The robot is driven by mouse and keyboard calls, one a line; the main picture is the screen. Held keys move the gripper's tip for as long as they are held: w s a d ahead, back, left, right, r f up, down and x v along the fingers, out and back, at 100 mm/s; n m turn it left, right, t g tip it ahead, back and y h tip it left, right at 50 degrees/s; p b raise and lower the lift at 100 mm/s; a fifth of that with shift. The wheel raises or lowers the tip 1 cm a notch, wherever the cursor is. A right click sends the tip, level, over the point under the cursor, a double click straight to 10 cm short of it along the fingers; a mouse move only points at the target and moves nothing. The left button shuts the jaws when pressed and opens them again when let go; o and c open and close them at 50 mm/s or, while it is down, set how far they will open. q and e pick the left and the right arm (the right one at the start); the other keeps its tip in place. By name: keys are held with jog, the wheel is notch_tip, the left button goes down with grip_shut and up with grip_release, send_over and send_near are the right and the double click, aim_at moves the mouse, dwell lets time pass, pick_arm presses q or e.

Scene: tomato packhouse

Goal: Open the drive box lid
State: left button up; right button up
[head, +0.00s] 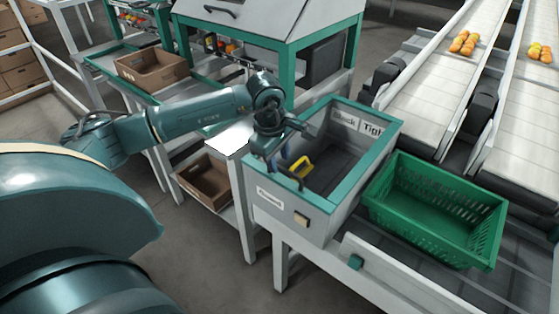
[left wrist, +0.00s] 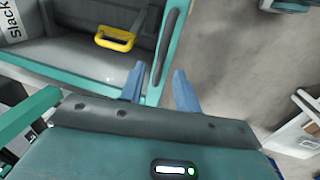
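The drive box (head: 325,220) is a grey box with a teal rim, in the middle of the head view. Inside it show a yellow handle (head: 301,166) and labels reading Slack and Tight (head: 357,124). Its top is framed in teal; whether a clear lid pane lies across it, I cannot tell for sure. In the left wrist view a dark bar handle (left wrist: 168,45) runs along the teal edge, and the yellow handle (left wrist: 115,40) shows beyond. My left gripper (head: 284,160) is over the box's near left edge. Its blue fingers (left wrist: 158,88) are apart, near the bar handle's end.
A green crate (head: 435,208) stands right of the box. Conveyors with tomatoes (head: 463,43) run behind it. A teal-framed machine (head: 270,25) is behind.

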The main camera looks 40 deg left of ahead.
pick_arm(q)
jog(key=shift+w+f, duration=0.15)
jog(key=shift+f, duration=0.6)
jog(key=shift+c, duration=0.4)
grip_shut()
